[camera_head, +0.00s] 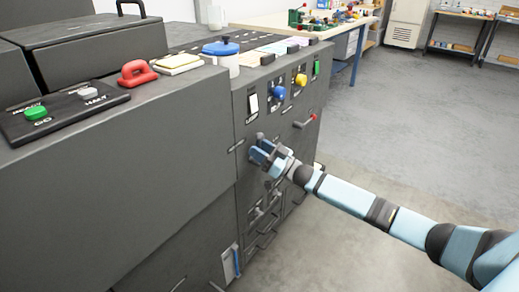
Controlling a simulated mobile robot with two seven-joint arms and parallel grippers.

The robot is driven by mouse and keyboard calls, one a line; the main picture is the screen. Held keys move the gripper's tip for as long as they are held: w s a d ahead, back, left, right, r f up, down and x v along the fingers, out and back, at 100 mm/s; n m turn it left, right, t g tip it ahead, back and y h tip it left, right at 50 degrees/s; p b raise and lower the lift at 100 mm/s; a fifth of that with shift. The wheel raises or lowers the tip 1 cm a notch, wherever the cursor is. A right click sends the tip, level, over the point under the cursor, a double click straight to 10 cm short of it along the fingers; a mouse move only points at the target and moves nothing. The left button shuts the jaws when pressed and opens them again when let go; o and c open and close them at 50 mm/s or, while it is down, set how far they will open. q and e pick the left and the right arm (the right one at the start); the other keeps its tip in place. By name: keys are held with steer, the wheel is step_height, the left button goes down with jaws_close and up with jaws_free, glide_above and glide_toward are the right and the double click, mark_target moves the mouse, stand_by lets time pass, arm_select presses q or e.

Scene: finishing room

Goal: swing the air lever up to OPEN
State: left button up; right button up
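A small lever with a red tip (306,122) sticks out from the dark grey cabinet front (240,130), slanting slightly up to the right. It may be the air lever; I cannot read any AIR or OPEN label. My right gripper (260,150) is close to the cabinet front, left of and below the red-tipped lever and apart from it. Its fingers point left toward the panel. A small grey knob-like end shows just above the fingers. I cannot tell whether the fingers are apart or closed, or whether they touch anything. My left gripper is not in view.
Drawer handles lie below. Floor to the right is clear.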

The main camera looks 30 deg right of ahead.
arm_select(q)
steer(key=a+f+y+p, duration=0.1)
steer(key=p, duration=0.1)
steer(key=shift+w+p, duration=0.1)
steer(key=shift+p, duration=0.25)
arm_select(e)
steer(key=v, duration=1.4)
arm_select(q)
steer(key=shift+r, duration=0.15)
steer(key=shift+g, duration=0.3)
